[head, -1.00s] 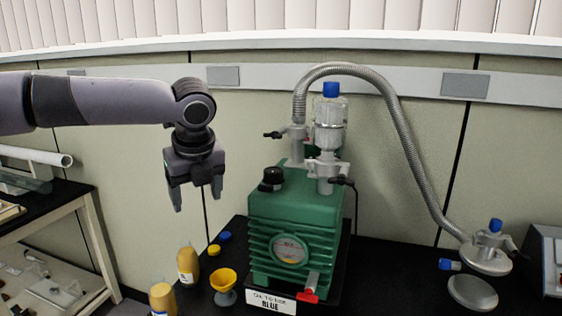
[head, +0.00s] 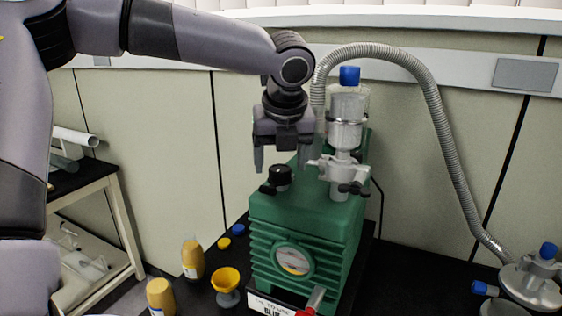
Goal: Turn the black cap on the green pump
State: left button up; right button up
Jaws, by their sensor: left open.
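The green pump (head: 305,232) stands on the black bench in the middle of the head view. The black cap (head: 279,176) sits on top of the pump near its left side. My left gripper (head: 281,168) points down with its fingers apart, one on each side of the cap as seen here. The fingertips look slightly above or behind the cap, and I cannot tell whether they touch it. Nothing is held between the fingers. My right gripper is not in view.
A clear bottle with a blue lid (head: 349,76) and a grey hose (head: 440,110) rise right of the gripper. A yellow funnel (head: 226,280), yellow bottles (head: 193,259) and small caps (head: 224,243) stand left of the pump. A sign (head: 272,305) is in front.

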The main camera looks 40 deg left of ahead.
pick_arm(q)
jog(key=shift+w+a+f, duration=0.1)
jog(key=shift+a+f, duration=0.1)
jog(key=shift+f, duration=0.35)
jog(key=c, duration=1.1)
jog(key=shift+o, duration=0.2)
jog(key=shift+n+y, duration=0.3)
jog(key=shift+n, duration=0.6)
jog(key=o, duration=1.1)
jog(key=shift+c, duration=0.2)
jog(key=shift+r, duration=0.1)
jog(key=v, duration=0.7)
jog(key=shift+w, duration=0.2)
